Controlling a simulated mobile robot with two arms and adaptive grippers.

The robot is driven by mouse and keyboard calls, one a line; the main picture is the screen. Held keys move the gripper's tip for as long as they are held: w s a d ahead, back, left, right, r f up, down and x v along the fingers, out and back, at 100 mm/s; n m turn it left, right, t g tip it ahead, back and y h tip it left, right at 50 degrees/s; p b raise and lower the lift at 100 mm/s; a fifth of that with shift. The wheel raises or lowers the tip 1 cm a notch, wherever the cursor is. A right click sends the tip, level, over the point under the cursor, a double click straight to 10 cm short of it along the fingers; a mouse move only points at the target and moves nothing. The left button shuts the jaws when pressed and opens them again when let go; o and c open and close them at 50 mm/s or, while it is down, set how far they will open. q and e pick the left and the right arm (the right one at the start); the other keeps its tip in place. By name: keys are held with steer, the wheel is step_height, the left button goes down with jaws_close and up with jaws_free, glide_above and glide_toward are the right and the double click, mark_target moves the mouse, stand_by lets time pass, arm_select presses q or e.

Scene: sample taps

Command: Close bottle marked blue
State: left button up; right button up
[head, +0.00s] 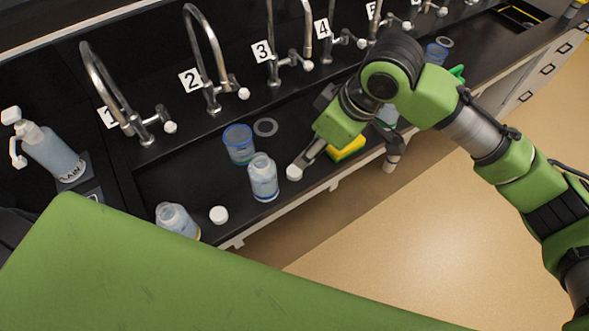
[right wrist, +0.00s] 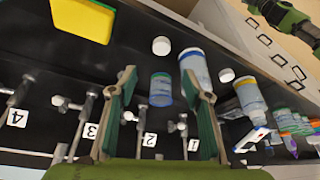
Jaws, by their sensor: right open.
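A clear bottle with a blue band near its base (head: 263,180) stands upright near the counter's front edge, its top looking uncapped. It also shows in the right wrist view (right wrist: 194,66), partly behind a finger. A white cap (head: 294,172) lies to its right, near my right gripper's tips; it is also in the wrist view (right wrist: 161,46). My right gripper (head: 305,157) is open and empty above the counter; its fingers (right wrist: 165,98) frame a blue-rimmed jar (right wrist: 160,88). A second bottle (head: 176,219), with a yellowish band, stands at left beside another white cap (head: 218,214). My left gripper is out of view.
The blue-rimmed jar (head: 239,145) stands just behind the blue-banded bottle, with a grey ring (head: 265,127) beside it. A yellow-green sponge (head: 347,149) lies right of the gripper. Numbered taps (head: 208,62) line the back. A wash bottle (head: 52,153) stands far left.

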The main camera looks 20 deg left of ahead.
glide_above(293, 170)
steer(key=d, duration=0.2)
steer(key=f, duration=0.6)
steer(key=shift+s+d+p, duration=0.2)
steer(key=shift+p, duration=0.2)
steer(key=shift+a+f+p, duration=0.1)
steer(key=shift+f+p, duration=0.2)
steer(key=shift+f, duration=0.05)
steer(key=p+x, duration=0.1)
steer(key=x, duration=0.2)
steer(key=shift+s+f, duration=0.1)
steer(key=shift+f, duration=0.2)
steer(key=shift+a+f, duration=0.25)
steer(key=shift+f, duration=0.2)
steer(key=c, duration=0.8)
